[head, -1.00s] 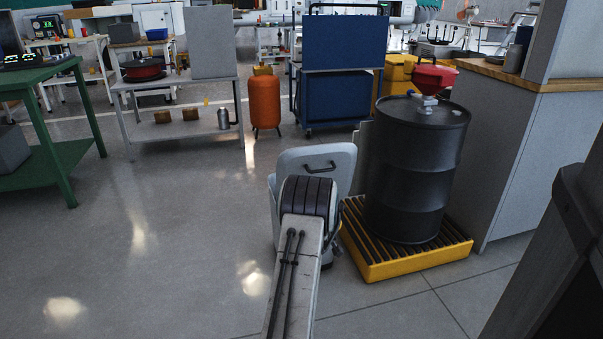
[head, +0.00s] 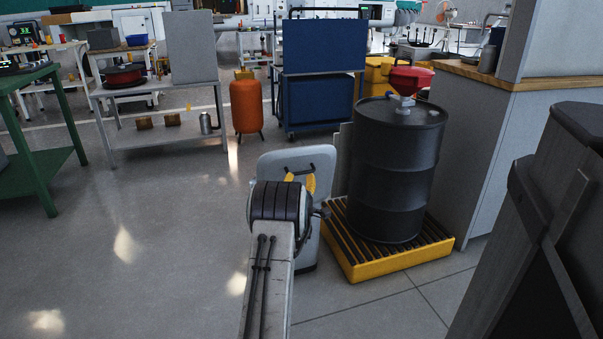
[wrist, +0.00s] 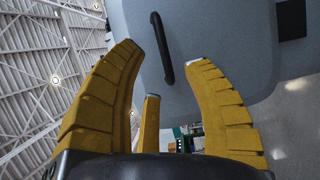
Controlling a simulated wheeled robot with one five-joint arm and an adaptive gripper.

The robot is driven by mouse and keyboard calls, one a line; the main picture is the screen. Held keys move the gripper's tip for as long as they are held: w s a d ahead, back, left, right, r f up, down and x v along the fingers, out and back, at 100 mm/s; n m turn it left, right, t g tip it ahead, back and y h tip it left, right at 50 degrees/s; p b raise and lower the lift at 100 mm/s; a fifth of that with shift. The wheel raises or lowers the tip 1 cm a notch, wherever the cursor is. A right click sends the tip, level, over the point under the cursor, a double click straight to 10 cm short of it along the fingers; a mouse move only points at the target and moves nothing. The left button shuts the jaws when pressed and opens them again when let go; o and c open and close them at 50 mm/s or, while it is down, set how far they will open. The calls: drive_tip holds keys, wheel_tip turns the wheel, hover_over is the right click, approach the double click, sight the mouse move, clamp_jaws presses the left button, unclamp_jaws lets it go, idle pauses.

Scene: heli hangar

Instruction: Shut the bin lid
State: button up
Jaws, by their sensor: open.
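The grey bin (head: 309,245) stands on the floor behind my arm, which hides much of it. Its lid (head: 268,168) stands up, open, with a black bar handle on its face. The lid (wrist: 225,40) and handle (wrist: 162,48) also show close up in the wrist view. My gripper (head: 299,178) has its yellow fingers spread in front of the lid, just below the handle. In the wrist view my gripper (wrist: 165,56) is open and empty, with the handle ahead between the fingertips. I cannot tell whether any finger touches the lid.
A black drum (head: 393,170) with a red funnel stands on a yellow spill pallet (head: 385,266) right of the bin. A grey cabinet (head: 490,150) is beyond it. A blue cart (head: 318,100) and orange tank (head: 246,107) stand behind. The floor to the left is clear.

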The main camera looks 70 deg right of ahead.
sight(302, 172)
drive_tip(key=shift+b+x, duration=1)
drive_tip(key=shift+x, duration=2.4)
drive_tip(key=shift+o, duration=0.2)
clamp_jaws()
